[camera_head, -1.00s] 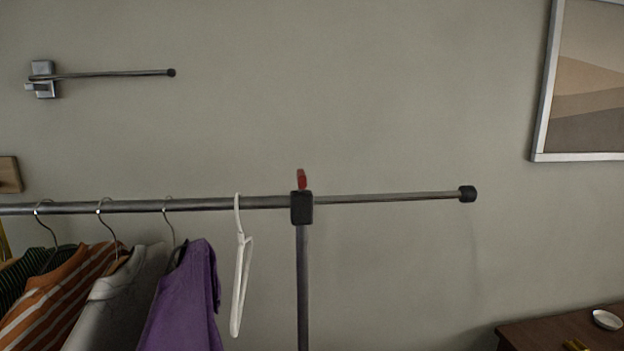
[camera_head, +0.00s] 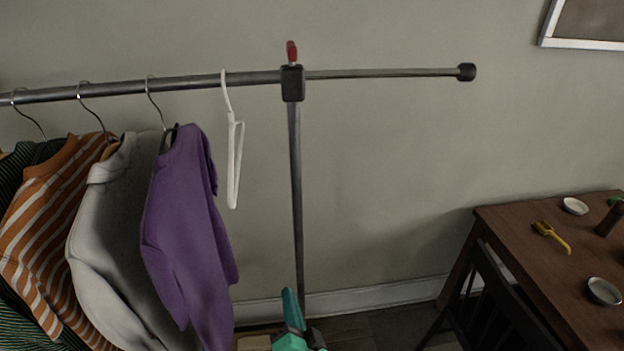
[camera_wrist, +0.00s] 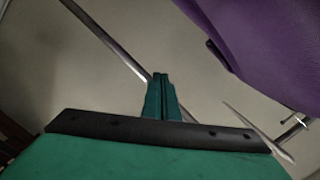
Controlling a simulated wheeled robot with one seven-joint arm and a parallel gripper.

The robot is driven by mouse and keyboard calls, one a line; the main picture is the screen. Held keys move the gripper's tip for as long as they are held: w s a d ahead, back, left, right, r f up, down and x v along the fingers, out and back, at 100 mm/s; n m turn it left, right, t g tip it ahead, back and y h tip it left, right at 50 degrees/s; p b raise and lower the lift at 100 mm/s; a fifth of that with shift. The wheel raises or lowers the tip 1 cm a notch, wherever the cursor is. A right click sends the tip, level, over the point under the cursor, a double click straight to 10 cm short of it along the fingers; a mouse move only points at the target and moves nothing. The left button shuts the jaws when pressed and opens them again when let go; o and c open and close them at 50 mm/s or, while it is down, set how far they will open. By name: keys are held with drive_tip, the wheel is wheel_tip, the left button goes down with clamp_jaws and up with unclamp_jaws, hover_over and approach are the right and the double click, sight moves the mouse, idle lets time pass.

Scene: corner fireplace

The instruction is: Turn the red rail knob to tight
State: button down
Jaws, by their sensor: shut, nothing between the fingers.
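The red rail knob (camera_head: 292,52) stands upright on top of a black clamp block (camera_head: 292,83), where the horizontal rail meets the upright post. My teal gripper (camera_head: 289,296) is low in the head view, near the foot of the post and well below the knob. In the wrist view the fingers of my gripper (camera_wrist: 161,82) are together and empty. The metal post (camera_wrist: 112,43) runs slantwise behind them. The knob is not clearly visible in the wrist view.
Several garments, including a purple shirt (camera_head: 187,220), hang left of the post. A white hanger (camera_head: 235,150) hangs just left of the clamp. A wooden table (camera_head: 500,222) with small items stands at the right. The wall area right of the post is clear.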

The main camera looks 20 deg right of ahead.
sight(292, 51)
drive_tip(key=w+d+r+m+t+y, duration=0.15)
drive_tip(key=w+d+r, duration=0.3)
drive_tip(key=r, duration=0.85)
drive_tip(key=w+d+r+m+h, duration=0.1)
drive_tip(key=w+d+r+m, duration=0.4)
drive_tip(key=r, duration=0.7)
drive_tip(key=s+d+r+y, duration=0.1)
drive_tip(key=s+r, duration=0.3)
drive_tip(key=r, duration=0.5)
drive_tip(key=s+d+r, duration=0.2)
drive_tip(key=s+r, duration=0.2)
drive_tip(key=r, duration=0.4)
drive_tip(key=s+d+r+y, duration=0.1)
drive_tip(key=s+r, duration=0.3)
drive_tip(key=r, duration=0.5)
drive_tip(key=w+a, duration=0.3)
drive_tip(key=w, duration=0.8)
drive_tip(key=shift+w+a+n, duration=0.25)
drive_tip(key=shift+a+n, duration=0.1)
drive_tip(key=shift+a, duration=0.05)
drive_tip(key=shift+h, duration=0.25)
drive_tip(key=shift+w, duration=0.1)
